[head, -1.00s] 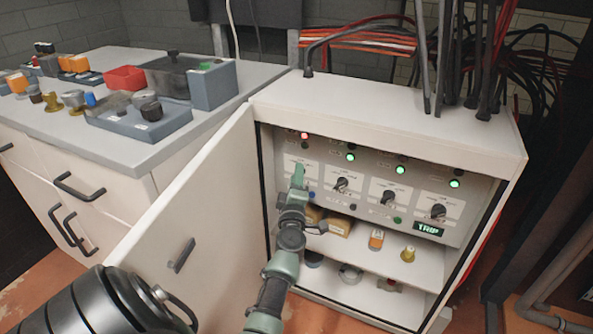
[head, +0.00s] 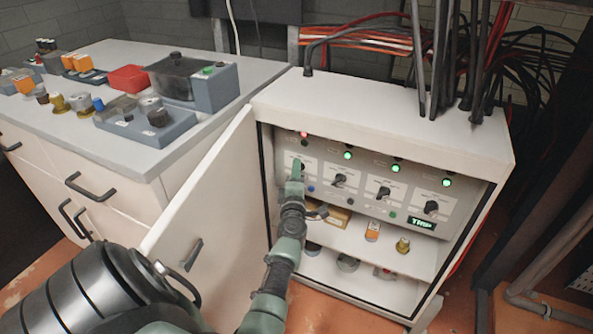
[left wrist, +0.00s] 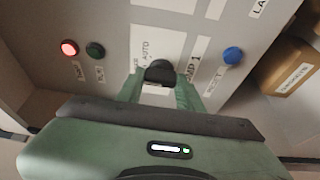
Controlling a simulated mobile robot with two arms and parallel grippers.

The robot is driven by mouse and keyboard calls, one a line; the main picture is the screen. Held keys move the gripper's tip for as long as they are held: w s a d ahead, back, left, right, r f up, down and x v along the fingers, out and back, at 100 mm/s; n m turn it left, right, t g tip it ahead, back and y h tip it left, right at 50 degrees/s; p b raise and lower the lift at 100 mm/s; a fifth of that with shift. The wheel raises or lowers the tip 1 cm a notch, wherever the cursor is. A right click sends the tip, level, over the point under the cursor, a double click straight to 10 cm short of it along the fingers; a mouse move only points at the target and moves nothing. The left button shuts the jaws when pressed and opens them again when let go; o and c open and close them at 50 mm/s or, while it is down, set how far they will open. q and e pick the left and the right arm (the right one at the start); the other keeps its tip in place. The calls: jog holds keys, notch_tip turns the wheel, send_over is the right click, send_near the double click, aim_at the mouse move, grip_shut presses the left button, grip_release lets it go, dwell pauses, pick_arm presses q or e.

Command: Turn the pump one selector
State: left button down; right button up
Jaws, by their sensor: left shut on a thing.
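The pump one selector is a black knob (left wrist: 160,72) on the grey panel, with AUTO lettering and a pump 1 label beside it in the left wrist view. My left gripper (left wrist: 160,88) has its green fingers on both sides of this knob, shut on it. In the head view the left gripper (head: 296,175) reaches the leftmost selector and mostly hides it. The exact knob angle is hard to tell. A red lamp (left wrist: 69,48) is lit, with a dark green lamp (left wrist: 95,50) next to it. My right gripper is not in view.
Three more selectors stand to the right, including the rightmost knob (head: 431,208), under lit green lamps. A display (head: 422,223) is below. The open cabinet door (head: 205,200) stands left of my arm. A blue button (left wrist: 232,55) is near the gripper.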

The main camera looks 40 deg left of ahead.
pick_arm(q)
jog(key=shift+f, duration=0.1)
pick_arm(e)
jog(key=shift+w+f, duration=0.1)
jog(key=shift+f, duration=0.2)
pick_arm(q)
jog(key=c, duration=0.9)
grip_release()
jog(key=shift+d, duration=0.1)
jog(key=p+v, duration=0.1)
jog(key=v, duration=0.6)
jog(key=shift+s+d, duration=0.2)
jog(key=shift+s, duration=0.1)
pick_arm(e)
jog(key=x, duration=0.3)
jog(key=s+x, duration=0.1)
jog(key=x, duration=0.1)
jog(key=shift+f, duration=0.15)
